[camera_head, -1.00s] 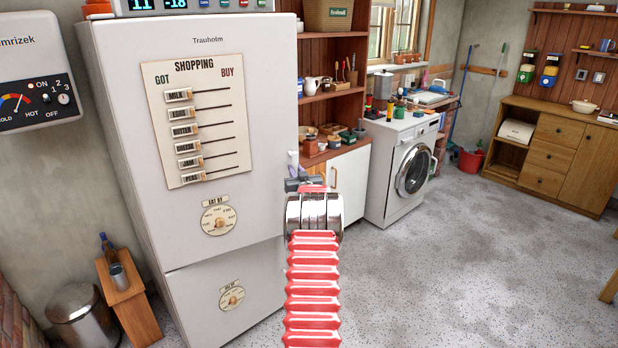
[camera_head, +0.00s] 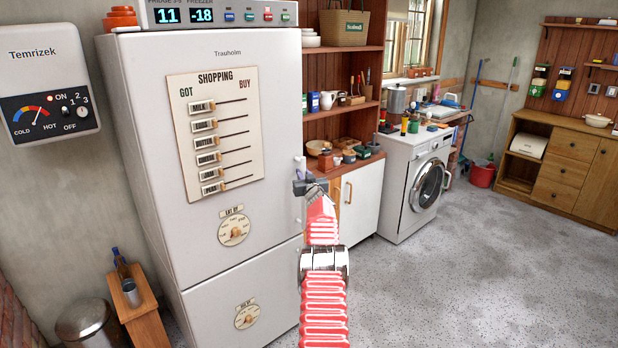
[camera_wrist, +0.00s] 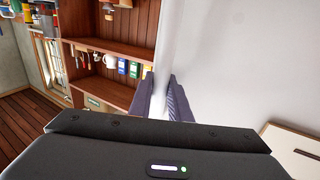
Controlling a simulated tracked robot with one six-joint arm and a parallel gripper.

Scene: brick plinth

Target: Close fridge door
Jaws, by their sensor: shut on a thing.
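The white fridge has a tall upper door (camera_head: 265,110) with a shopping board on it and a lower freezer door (camera_head: 270,285). The upper door looks flush or nearly so; I cannot tell if a small gap remains. A pale vertical handle (camera_head: 299,168) runs along the right edge of the upper door. My gripper (camera_head: 302,187) is at this handle, at the end of my red ribbed arm. In the wrist view my gripper's dark fingers (camera_wrist: 165,97) are shut on the pale handle (camera_wrist: 167,55), with the white door to the right. The fingertips' contact is partly hidden.
A wooden shelf unit (camera_head: 318,70) with a white cupboard stands just right of the fridge, then a washing machine (camera_head: 425,185). A small wooden stand (camera_head: 140,310) and a metal bin (camera_head: 88,322) are at lower left. The speckled floor at right is clear.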

